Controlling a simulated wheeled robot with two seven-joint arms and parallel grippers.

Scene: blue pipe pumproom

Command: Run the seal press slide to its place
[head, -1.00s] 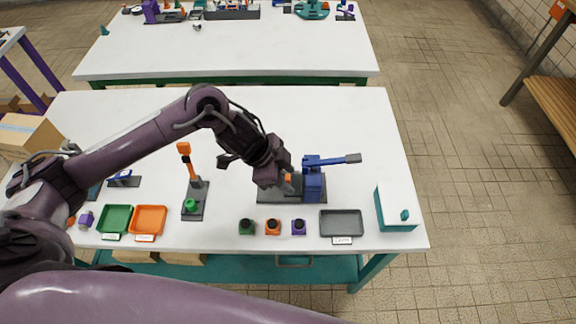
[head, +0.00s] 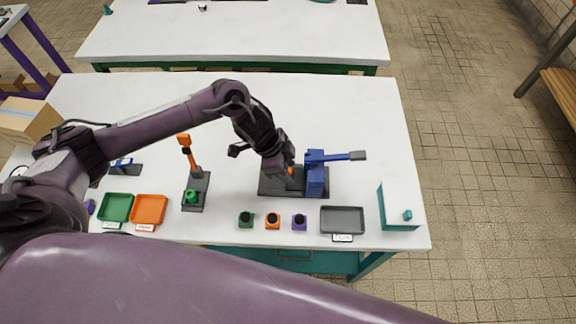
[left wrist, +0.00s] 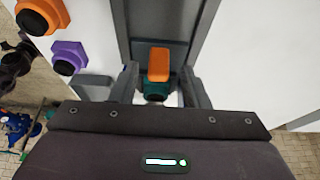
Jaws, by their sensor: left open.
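The seal press (head: 316,175) stands on the near table, with a blue upright, a blue lever arm pointing right and a dark base (head: 268,187). In the left wrist view an orange block (left wrist: 159,64) on a dark green piece (left wrist: 156,88) sits in a grey channel (left wrist: 178,30). My left gripper (left wrist: 160,92) is open, with one finger on each side of these pieces. Whether the fingers touch them is unclear. My right gripper is not in view.
Green, orange and purple pieces with black tops (head: 272,221) stand before the press. A grey tray (head: 342,219) and a white-teal box (head: 400,207) are to the right. An orange-handled device (head: 195,188), a green tray (head: 117,207) and an orange tray (head: 149,209) are left.

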